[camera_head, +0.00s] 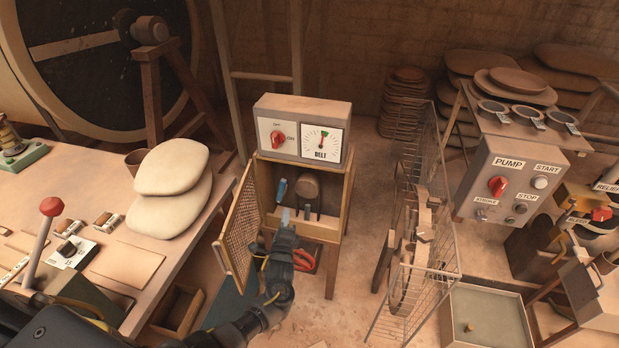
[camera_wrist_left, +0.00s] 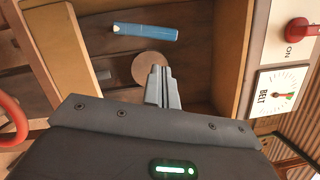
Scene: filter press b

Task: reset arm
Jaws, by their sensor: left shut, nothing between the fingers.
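My left gripper (camera_head: 285,215) reaches up from the bottom of the head view to the front of an open wooden cabinet (camera_head: 346,196). Its fingers are shut with nothing between them, and they also show in the left wrist view (camera_wrist_left: 164,88) in front of the cabinet's inside. A blue-handled tool (camera_head: 281,190) hangs in the cabinet, apart from the fingertips; it also shows in the left wrist view (camera_wrist_left: 145,31). A round brown tool (camera_head: 306,187) hangs beside it. My right gripper is not in view.
The cabinet's mesh door (camera_head: 240,220) stands open on the left. A belt panel (camera_head: 303,137) with a red knob and gauge sits on top. A wire rack (camera_head: 440,285) and pump panel (camera_head: 512,186) stand right. A bench (camera_head: 100,190) with cushions (camera_head: 172,168) is left.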

